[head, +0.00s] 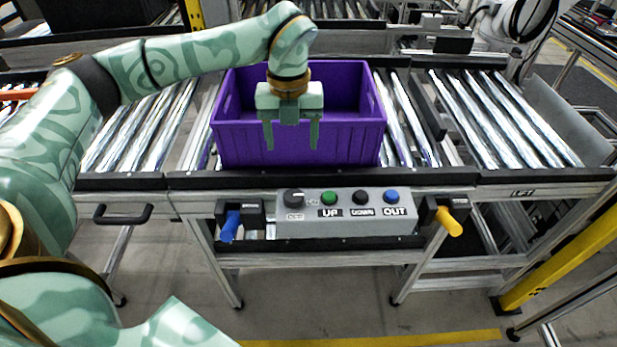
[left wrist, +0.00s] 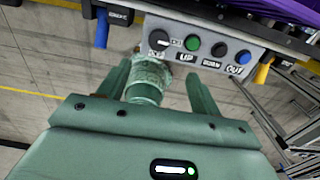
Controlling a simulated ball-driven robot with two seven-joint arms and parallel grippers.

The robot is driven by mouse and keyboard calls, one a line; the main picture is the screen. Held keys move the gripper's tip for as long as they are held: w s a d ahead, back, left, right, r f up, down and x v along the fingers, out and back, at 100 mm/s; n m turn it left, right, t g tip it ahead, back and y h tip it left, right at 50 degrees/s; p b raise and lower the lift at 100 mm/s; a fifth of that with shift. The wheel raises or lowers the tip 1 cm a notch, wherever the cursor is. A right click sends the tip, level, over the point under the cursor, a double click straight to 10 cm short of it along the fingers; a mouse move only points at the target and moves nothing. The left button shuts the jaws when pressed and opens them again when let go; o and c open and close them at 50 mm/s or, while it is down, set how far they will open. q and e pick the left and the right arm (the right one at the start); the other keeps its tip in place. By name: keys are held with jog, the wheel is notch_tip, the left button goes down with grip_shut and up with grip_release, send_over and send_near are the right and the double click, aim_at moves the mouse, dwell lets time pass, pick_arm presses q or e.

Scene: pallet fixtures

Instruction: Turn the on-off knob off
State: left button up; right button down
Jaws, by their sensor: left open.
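The on-off knob (head: 293,196) is a dark round dial at the left end of the grey control panel (head: 345,222). In the left wrist view the knob (left wrist: 158,39) shows near the top, with a light pointer mark on it. My left gripper (head: 291,143) is open and empty, fingers pointing down. In the head view it hangs in front of the purple crate, above and behind the panel. In the left wrist view its two fingers (left wrist: 157,82) point up toward the panel, and the knob lies beyond them. The right gripper is not in view.
Green (head: 329,198), black (head: 360,197) and blue (head: 391,195) buttons sit right of the knob. A blue handle (head: 230,227) and a yellow handle (head: 449,221) flank the panel. The purple crate (head: 240,140) stands on the roller conveyor. The floor before the panel is clear.

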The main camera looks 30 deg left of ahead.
pick_arm(q)
jog(key=b, duration=0.1)
send_over(294, 195)
notch_tip(294, 195, down, 5)
notch_tip(294, 195, down, 11)
jog(key=shift+r+b, duration=0.1)
jog(key=shift+b, duration=1.1)
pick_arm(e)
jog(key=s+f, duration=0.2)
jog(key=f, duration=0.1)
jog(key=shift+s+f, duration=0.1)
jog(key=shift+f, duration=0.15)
pick_arm(q)
jog(key=c, duration=1)
